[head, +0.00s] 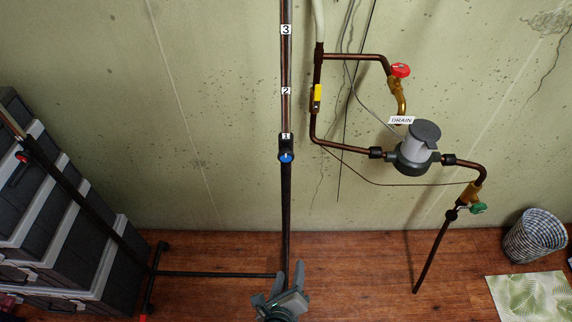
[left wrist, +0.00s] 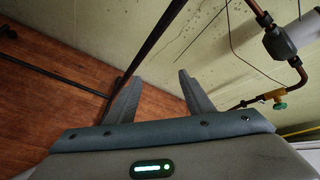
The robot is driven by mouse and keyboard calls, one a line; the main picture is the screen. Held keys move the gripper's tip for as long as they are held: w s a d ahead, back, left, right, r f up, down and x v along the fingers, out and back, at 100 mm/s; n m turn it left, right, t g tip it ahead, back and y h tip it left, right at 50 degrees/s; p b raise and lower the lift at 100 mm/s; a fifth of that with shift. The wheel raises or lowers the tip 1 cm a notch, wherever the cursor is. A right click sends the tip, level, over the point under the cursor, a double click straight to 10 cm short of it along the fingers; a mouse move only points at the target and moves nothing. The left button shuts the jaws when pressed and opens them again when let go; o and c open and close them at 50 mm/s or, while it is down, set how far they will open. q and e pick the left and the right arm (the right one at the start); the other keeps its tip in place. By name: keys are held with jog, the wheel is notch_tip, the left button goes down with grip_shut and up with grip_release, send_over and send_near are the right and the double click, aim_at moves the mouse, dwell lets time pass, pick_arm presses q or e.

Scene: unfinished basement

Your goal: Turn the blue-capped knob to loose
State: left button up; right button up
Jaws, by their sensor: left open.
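The blue-capped knob (head: 286,157) sits on the dark vertical pole (head: 286,110), just below the label 1. Labels 2 and 3 are higher on the same pole. My left gripper (head: 288,272) is at the bottom middle of the head view, well below the knob. Its two fingers are apart with nothing between them. In the left wrist view the open fingers (left wrist: 156,100) point toward the wall, and the pole (left wrist: 150,45) runs diagonally past the left finger. The knob cannot be made out there. My right gripper is not in view.
Copper pipes with a red valve handle (head: 400,70), a grey meter (head: 415,150) and a green handle (head: 478,208) are right of the pole. Stacked dark bins (head: 60,230) and a rack bar (head: 215,274) stand left. A basket (head: 535,237) is far right.

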aim_at(286, 159)
pick_arm(q)
jog(key=s+r+m+t+y+p, duration=0.1)
jog(key=s+r+m+t, duration=0.1)
jog(key=r, duration=1.3)
jog(key=s+a+r+m+t+y+p, duration=0.1)
jog(key=r+m+t, duration=0.3)
jog(key=r, duration=1.2)
jog(key=shift+s+r+m, duration=0.15)
jog(key=shift+s+m, duration=0.3)
jog(key=shift+m, duration=0.05)
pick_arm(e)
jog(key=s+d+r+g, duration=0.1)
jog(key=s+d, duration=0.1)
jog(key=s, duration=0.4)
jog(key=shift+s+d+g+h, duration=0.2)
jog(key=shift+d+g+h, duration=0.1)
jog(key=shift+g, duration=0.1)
pick_arm(q)
jog(key=shift+w, duration=0.1)
jog(key=w+p, duration=0.4)
jog(key=w, duration=1.3)
jog(key=shift+w+p, duration=0.15)
jog(key=shift+p, duration=0.15)
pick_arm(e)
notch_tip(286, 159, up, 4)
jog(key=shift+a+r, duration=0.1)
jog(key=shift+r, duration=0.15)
pick_arm(q)
jog(key=shift+c, duration=0.6)
jog(key=c, duration=0.9)
